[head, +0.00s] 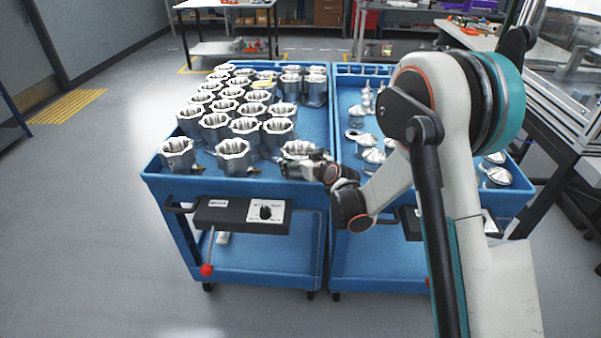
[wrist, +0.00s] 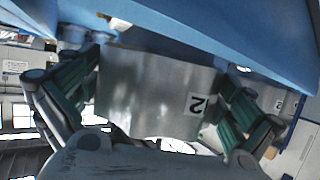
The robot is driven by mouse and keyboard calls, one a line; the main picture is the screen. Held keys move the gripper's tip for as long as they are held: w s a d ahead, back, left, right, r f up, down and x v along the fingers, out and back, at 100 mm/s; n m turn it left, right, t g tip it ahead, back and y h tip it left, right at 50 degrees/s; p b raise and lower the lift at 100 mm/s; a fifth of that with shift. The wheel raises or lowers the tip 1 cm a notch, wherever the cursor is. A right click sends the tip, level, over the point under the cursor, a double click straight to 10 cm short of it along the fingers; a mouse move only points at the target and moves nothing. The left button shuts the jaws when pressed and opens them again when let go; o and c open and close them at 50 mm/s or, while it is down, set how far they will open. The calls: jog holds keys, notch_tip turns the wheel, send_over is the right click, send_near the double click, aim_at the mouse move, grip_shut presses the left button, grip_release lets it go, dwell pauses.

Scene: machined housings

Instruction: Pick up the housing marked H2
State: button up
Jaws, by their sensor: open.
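A silver machined housing (head: 300,149) stands at the front right corner of the left blue cart's top. It also fills the middle of the wrist view (wrist: 150,90), where a white label with a "2" shows on its side; the rest of the marking cannot be read. My gripper (head: 301,169) is at this housing, reaching over the cart's front edge. In the wrist view its green-padded fingers are open, one on each side of the housing. Contact cannot be made out. In the head view my gripper hides the housing's lower part.
Several similar housings (head: 233,153) crowd the left cart's top (head: 209,178), behind and left of my gripper. A second blue cart stands close on the right with several metal parts (head: 372,158). The left cart's handle box (head: 240,214) juts out in front.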

jog(key=shift+w+a+f, duration=0.15)
jog(key=shift+w+a, duration=0.05)
jog(key=shift+w, duration=0.2)
jog(key=c, duration=1.3)
jog(key=shift+c, duration=0.9)
jog(key=shift+r, duration=0.2)
